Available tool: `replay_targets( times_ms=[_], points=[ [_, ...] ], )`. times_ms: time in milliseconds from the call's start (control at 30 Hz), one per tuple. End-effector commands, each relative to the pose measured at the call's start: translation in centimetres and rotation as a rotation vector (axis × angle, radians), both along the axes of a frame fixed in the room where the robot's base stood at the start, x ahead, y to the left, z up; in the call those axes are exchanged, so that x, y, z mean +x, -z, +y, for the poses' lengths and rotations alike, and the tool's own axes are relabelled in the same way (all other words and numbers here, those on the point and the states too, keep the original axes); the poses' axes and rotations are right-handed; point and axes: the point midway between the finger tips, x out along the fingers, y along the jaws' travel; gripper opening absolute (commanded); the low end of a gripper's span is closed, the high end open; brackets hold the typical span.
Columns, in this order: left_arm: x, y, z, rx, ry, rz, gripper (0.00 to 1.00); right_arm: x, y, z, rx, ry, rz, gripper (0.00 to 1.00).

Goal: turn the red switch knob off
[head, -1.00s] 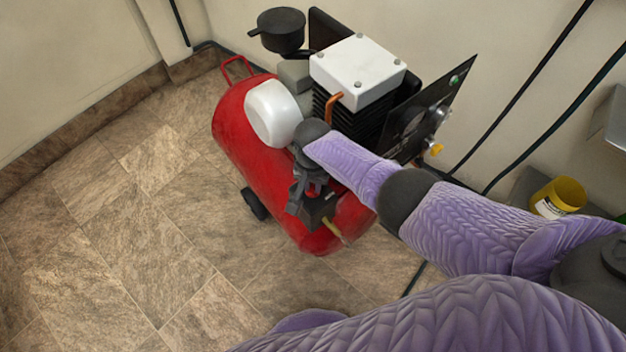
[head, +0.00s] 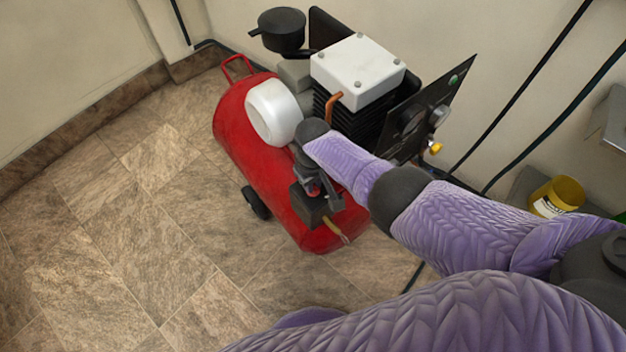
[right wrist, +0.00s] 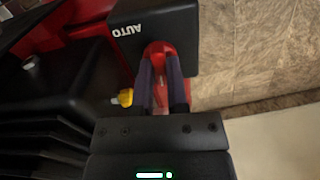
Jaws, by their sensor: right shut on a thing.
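The red switch knob (right wrist: 158,50) sits on a black switch box (right wrist: 180,22) marked AUTO, seen in the right wrist view. My right gripper (right wrist: 160,75) has its two dark fingers on either side of the knob and is shut on it. In the head view, my right gripper (head: 318,187) is at the black switch box (head: 308,210) on the near end of the red compressor tank. A little red of the knob shows there between the fingers; most of it is hidden. My left gripper is out of view.
The red tank (head: 238,118) stands on the tiled floor, with a white-topped motor (head: 357,68) and a dark panel (head: 437,100) behind my forearm. A brass-coloured pipe (head: 335,230) sticks out near the box. A yellow tub (head: 558,196) is at right. Floor at left is clear.

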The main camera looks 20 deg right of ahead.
Motion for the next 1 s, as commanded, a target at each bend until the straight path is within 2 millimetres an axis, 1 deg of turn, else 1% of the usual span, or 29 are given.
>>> replay_targets(
  times_ms=[300, 533, 767, 800, 867, 900, 933, 967, 1000],
  points=[
    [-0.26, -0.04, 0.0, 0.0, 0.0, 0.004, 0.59, -0.01, 0.02, 0.03, 0.0, -0.083, 0.0, 0.0],
    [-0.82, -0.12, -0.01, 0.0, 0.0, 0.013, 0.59, 0.0, 0.02, 0.03, 0.0, -0.094, -0.001, 0.0],
    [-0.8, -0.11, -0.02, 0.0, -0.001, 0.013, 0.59, 0.01, 0.01, 0.03, 0.0, -0.094, -0.001, 0.0],
    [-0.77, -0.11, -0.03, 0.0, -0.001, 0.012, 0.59, 0.01, 0.01, 0.03, 0.0, -0.094, -0.001, 0.22],
    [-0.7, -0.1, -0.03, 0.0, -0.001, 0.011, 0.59, 0.01, 0.0, 0.03, 0.0, -0.093, -0.001, 0.34],
    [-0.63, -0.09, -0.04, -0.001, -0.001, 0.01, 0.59, 0.01, 0.0, 0.03, 0.0, -0.093, -0.001, 0.43],
    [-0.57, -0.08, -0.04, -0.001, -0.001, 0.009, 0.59, 0.01, 0.0, 0.03, 0.0, -0.093, -0.001, 0.49],
    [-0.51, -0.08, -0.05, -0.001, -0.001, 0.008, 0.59, 0.01, 0.0, 0.03, 0.0, -0.093, -0.001, 0.53],
    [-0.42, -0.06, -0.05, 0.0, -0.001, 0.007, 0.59, 0.01, 0.0, 0.02, 0.0, -0.093, -0.001, 0.53]
  ],
)
